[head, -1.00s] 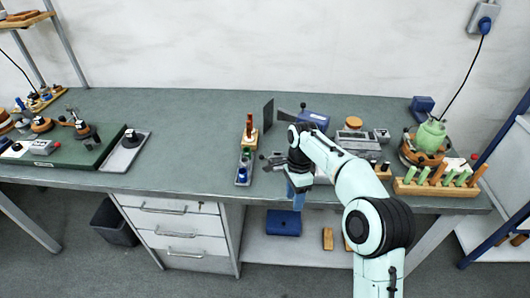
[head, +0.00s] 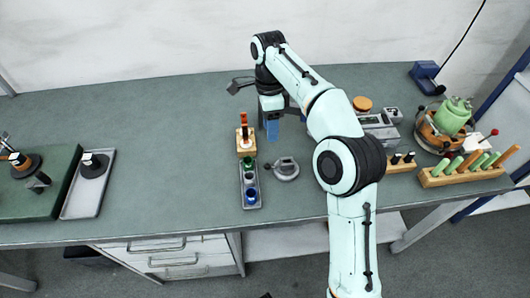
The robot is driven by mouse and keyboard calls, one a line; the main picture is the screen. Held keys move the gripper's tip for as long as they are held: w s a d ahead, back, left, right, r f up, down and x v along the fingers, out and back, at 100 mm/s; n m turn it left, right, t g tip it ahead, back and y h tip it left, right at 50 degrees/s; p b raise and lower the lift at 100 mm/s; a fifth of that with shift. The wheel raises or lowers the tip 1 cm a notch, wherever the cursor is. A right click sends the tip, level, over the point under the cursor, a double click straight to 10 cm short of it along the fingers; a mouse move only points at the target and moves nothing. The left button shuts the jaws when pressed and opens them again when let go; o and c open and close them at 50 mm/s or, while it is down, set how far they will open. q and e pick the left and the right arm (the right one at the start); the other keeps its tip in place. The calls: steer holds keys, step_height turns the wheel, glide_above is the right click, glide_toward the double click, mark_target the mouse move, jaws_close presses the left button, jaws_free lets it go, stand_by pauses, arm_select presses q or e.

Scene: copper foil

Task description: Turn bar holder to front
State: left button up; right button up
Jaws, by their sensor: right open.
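A small wooden block holder (head: 246,149) with an upright orange-brown bar stands on the bench at the centre of the head view, behind a grey tray of small cups. It may be the bar holder; longer wooden racks also stand at the right. My right gripper (head: 271,128) points down over the bench, just right of and slightly behind this holder, apart from it. Its blue fingers are open and nothing shows between them. My left gripper is not in view.
The grey tray (head: 250,187) holds green and blue cups. A round grey part (head: 285,169) lies right of it. A wooden rack (head: 462,174) with green and orange rods and a green-topped device (head: 453,117) stand at the right.

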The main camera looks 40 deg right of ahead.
mark_target(280, 165)
steer(key=f+b, duration=0.1)
steer(key=f, duration=0.2)
steer(key=s+f+b, duration=0.1)
steer(key=f, duration=0.3)
steer(key=s+f+b, duration=0.1)
steer(key=f, duration=0.3)
steer(key=shift+s+a+b, duration=0.15)
steer(key=shift+a+b, duration=0.15)
steer(key=shift+a, duration=0.1)
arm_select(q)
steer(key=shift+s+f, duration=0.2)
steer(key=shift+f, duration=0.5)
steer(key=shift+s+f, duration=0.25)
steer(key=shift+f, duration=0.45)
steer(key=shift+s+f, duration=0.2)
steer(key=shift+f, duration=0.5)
arm_select(e)
steer(key=shift+a+f, duration=0.1)
steer(key=shift+f, duration=0.65)
steer(key=shift+c, duration=0.3)
jaws_close()
